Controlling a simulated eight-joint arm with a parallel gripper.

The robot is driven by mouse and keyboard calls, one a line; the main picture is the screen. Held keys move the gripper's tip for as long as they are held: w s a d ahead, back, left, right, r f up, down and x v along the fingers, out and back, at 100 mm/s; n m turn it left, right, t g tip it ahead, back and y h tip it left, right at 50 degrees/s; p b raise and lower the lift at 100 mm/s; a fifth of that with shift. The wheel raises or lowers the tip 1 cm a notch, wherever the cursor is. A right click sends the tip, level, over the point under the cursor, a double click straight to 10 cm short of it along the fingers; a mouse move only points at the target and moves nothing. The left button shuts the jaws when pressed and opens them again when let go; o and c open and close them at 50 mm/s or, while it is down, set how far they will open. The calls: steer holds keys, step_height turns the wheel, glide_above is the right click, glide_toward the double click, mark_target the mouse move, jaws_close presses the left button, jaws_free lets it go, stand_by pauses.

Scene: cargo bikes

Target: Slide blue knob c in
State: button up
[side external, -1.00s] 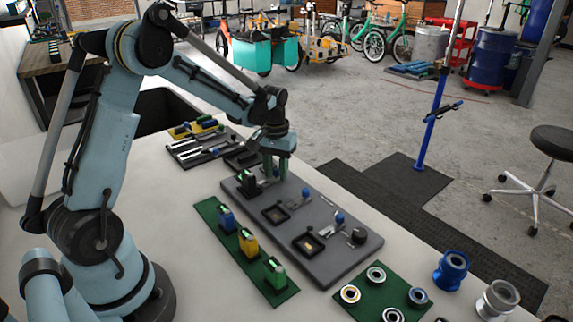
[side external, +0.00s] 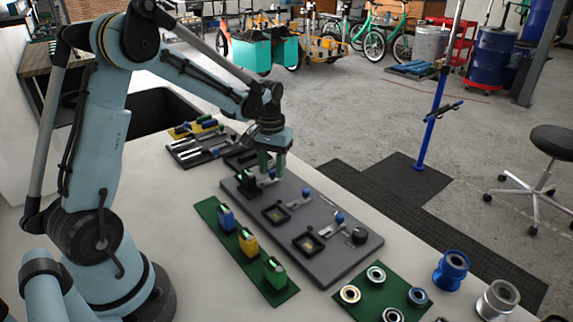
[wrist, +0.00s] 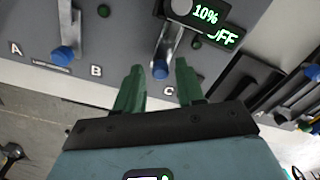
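Blue knob c (wrist: 161,69) sits on a metal slide beside the letter C in the wrist view. In the side view it shows just by my fingertips (side external: 272,175). My gripper (wrist: 160,66) is open, with its two green fingers on either side of the knob and a gap on both sides. In the side view my gripper (side external: 268,168) is low over the far end of the grey board (side external: 335,270). I cannot tell whether the fingertips reach down to the knob's height.
A second blue knob (wrist: 62,55) stands on its slide between the letters A and B. A black display unit (wrist: 205,18) reads 10% and OFF close beyond knob c. A green strip with several coloured blocks (side external: 206,209) lies beside the board.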

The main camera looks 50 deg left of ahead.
steer(key=shift+r, duration=1.4)
steer(key=w+r, duration=0.3)
steer(key=w, duration=0.3)
steer(key=s+d+r+m+t, duration=0.3)
steer(key=s+d+r, duration=0.3)
steer(key=s+d, duration=0.1)
steer(key=s+d+f+m+t, duration=0.1)
steer(key=s+d+m+t, duration=0.2)
steer(key=s+d, duration=0.3)
steer(key=s+t, duration=0.1)
steer(key=s, duration=0.3)
steer(key=shift+s+d+f, duration=0.2)
steer(key=shift+s+f, duration=0.1)
steer(key=shift+f, duration=0.05)
